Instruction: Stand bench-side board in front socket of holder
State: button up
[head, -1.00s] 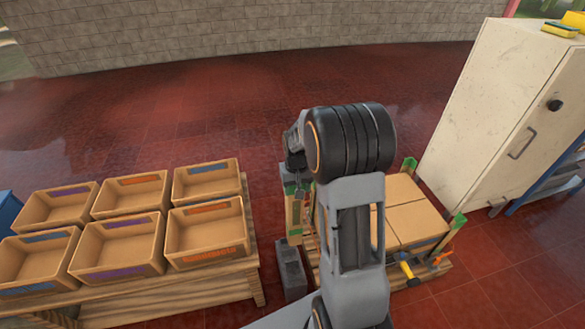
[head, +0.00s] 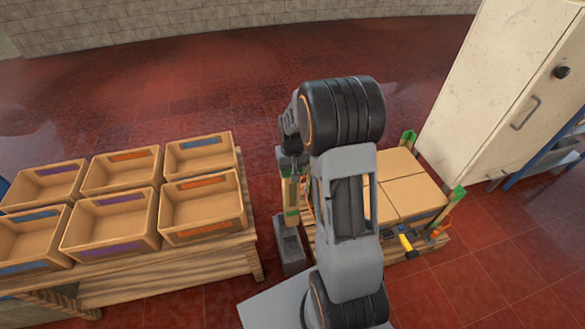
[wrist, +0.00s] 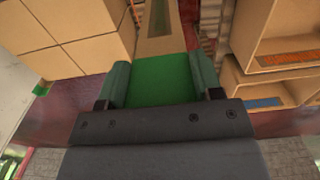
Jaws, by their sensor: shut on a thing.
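My gripper (head: 293,163) is partly hidden behind my arm in the head view. In the wrist view its fingers (wrist: 162,88) are shut on the green end of a wooden board (wrist: 158,22), which runs away from the jaws. In the head view the board (head: 291,193) looks roughly upright, with green near its top and bottom, between the bench and the pallet. A grey block-like piece (head: 289,246), perhaps the holder, stands on the floor just below it. I cannot tell whether the board's lower end is in a socket or above it.
A wooden bench (head: 180,278) with several open boxes is at the left. A pallet (head: 420,248) of cartons (head: 412,195) with green-tipped corner posts (head: 458,192) is at the right, a yellow-headed tool (head: 405,243) at its front. A white cabinet (head: 495,95) stands behind it.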

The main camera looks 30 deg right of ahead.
aim_at(293, 215)
jog(key=shift+f+b, duration=9.95)
jog(key=shift+f, duration=3.9)
jog(key=shift+f+b, duration=0.5)
jog(key=shift+f, duration=0.15)
jog(key=o, duration=1)
jog(key=shift+r, duration=0.15)
